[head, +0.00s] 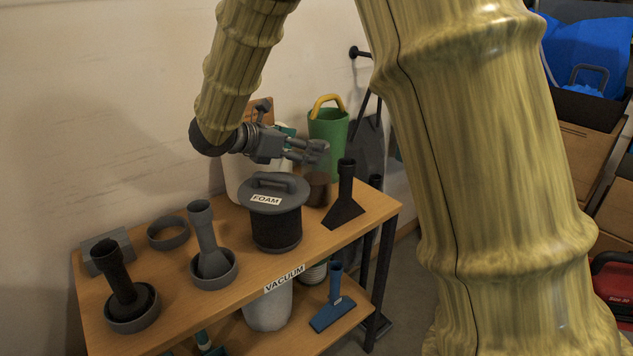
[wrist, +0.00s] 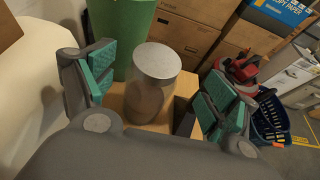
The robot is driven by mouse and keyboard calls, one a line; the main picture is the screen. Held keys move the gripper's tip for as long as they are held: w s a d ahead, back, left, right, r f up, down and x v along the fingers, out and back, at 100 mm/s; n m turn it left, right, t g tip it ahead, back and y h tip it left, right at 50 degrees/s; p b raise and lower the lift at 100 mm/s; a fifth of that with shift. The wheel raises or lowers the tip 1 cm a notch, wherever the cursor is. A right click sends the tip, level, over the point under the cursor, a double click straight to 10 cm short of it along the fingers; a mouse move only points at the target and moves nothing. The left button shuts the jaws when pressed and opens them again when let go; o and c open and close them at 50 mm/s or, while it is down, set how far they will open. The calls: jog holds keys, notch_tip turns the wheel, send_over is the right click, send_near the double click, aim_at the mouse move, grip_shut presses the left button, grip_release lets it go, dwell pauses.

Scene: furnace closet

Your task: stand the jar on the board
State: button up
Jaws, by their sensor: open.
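A brownish jar with a flat grey lid (wrist: 155,85) stands upright in the wrist view. In the head view a dark brown cylinder, seemingly the same jar (head: 318,190), stands on the shelf's wooden top at the back right. My gripper (head: 318,152) is open and empty just above it in the head view. In the wrist view its teal-padded fingers (wrist: 158,85) are spread to the jar's left and right, with gaps on both sides. A brown wooden piece (head: 262,107) behind my wrist may be the board; most of it is hidden.
The wooden shelf top (head: 350,238) also holds a FOAM-labelled filter (head: 275,225), a black flat nozzle (head: 345,205) close to the jar, and several grey vacuum parts. A green can (head: 327,130) with a yellow handle and a white container (head: 238,178) stand behind.

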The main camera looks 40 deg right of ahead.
jog(key=shift+w+b+x, duration=0.1)
jog(key=shift+b+x, duration=0.25)
jog(key=shift+x, duration=0.5)
jog(key=shift+w+b+x, duration=0.15)
jog(key=shift+b+x, duration=0.15)
jog(key=shift+x, duration=1.5)
jog(key=shift+r, duration=0.2)
jog(key=shift+c, duration=0.2)
jog(key=shift+s, duration=0.15)
grip_shut()
